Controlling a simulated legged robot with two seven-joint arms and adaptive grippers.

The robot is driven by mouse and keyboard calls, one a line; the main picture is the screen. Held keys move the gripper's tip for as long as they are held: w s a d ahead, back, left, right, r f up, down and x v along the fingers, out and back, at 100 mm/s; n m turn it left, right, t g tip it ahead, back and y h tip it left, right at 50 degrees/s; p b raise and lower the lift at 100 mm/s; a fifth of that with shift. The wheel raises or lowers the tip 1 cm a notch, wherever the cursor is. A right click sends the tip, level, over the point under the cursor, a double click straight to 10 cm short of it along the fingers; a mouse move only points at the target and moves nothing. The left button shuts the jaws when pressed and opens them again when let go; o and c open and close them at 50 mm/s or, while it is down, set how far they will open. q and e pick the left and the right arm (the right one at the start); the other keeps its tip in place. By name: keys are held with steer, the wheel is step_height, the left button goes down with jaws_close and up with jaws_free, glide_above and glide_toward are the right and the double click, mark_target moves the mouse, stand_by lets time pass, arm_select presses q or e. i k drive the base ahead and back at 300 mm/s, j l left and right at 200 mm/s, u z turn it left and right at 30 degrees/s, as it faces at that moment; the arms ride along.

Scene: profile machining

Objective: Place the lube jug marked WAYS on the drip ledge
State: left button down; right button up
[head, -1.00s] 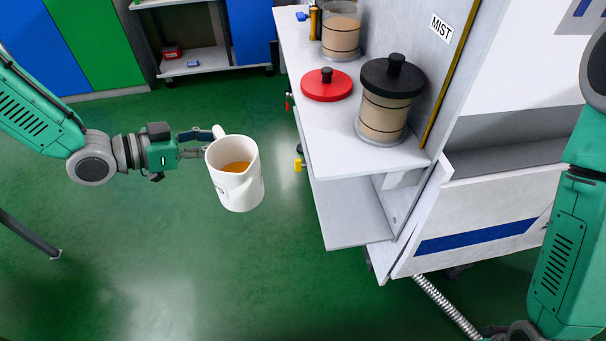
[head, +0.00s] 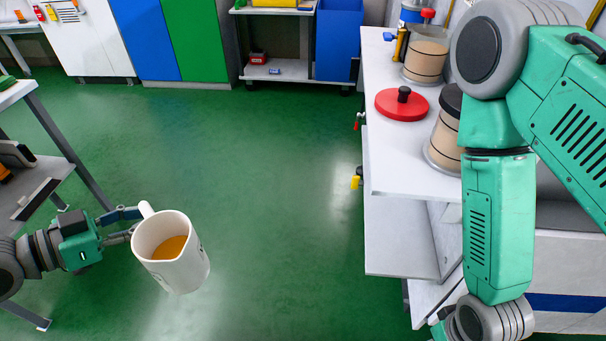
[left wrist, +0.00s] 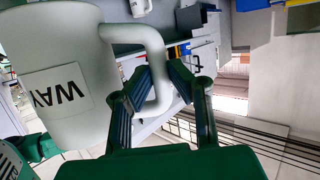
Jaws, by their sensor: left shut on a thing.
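The white jug (head: 170,262) holds amber liquid and hangs in the air over the green floor in the head view, roughly upright. Its label, reading "WAY" as far as it shows, faces the left wrist view (left wrist: 57,92). My left gripper (head: 137,222) is shut on the jug's handle; in the left wrist view its fingers (left wrist: 160,82) lie either side of the handle. A lower white ledge (head: 400,238), which looks like the drip ledge, juts out under the machine's counter, well right of the jug. It looks empty where visible. My right arm hides part of the machine; its gripper is out of view.
The counter (head: 400,172) above the ledge carries a red lid (head: 402,105) and canisters (head: 425,60). Yellow (head: 356,183) and red knobs stick out at its left edge. A grey workbench (head: 40,190) stands at the left, near my left arm. Open floor lies between.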

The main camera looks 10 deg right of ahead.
mark_target(389, 214)
steer(key=k+l+z, duration=0.2)
steer(key=l+z, duration=0.1)
steer(key=z, duration=0.3)
steer(key=l+z, duration=0.15)
steer(key=z, duration=0.3)
steer(key=l+z, duration=0.1)
steer(key=z, duration=0.3)
steer(key=i+j+z, duration=0.1)
steer(key=i+j, duration=0.2)
steer(key=i, duration=0.1)
